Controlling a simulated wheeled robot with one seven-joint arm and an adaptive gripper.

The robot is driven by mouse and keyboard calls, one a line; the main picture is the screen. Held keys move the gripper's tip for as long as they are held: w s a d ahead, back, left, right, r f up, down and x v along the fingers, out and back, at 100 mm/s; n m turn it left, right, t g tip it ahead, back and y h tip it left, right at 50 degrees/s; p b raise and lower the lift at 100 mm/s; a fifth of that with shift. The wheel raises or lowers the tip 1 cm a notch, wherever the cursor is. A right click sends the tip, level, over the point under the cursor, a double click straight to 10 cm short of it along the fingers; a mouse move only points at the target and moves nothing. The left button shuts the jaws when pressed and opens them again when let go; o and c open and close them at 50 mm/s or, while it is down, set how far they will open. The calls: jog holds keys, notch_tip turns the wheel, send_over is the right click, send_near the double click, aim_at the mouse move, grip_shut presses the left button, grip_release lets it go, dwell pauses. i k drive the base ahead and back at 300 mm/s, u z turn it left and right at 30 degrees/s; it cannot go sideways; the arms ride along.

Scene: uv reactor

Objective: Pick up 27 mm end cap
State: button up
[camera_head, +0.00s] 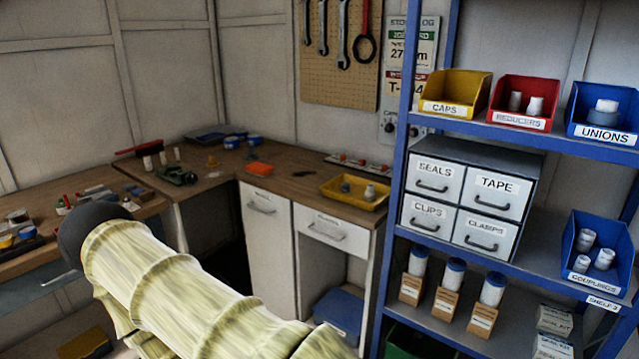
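No piece can be made out for certain as the 27 mm end cap. The yellow bin labelled CAPS (454,95) stands on the upper shelf, and I see no piece inside it from here. A yellow tray (338,196) on the workbench holds a few small grey and white fittings (369,192), too small to identify. A sign on the back wall (409,50) shows text that looks like "27 mm", partly hidden by the shelf post. My arm, in a pale yellow sleeve with a dark rounded end, crosses the lower left; my gripper is not in view.
Beside the CAPS bin are the red REDUCERS bin (522,122) and blue UNIONS bin (604,133). Below stand labelled drawers (465,198) and a blue COUPLINGS bin (581,272). The blue post (398,170) edges the shelf. The workbench (290,180) holds scattered tools.

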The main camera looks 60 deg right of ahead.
aim_at(345, 186)
jog(key=z, duration=0.5)
jog(key=i, duration=0.9)
jog(key=z, duration=0.85)
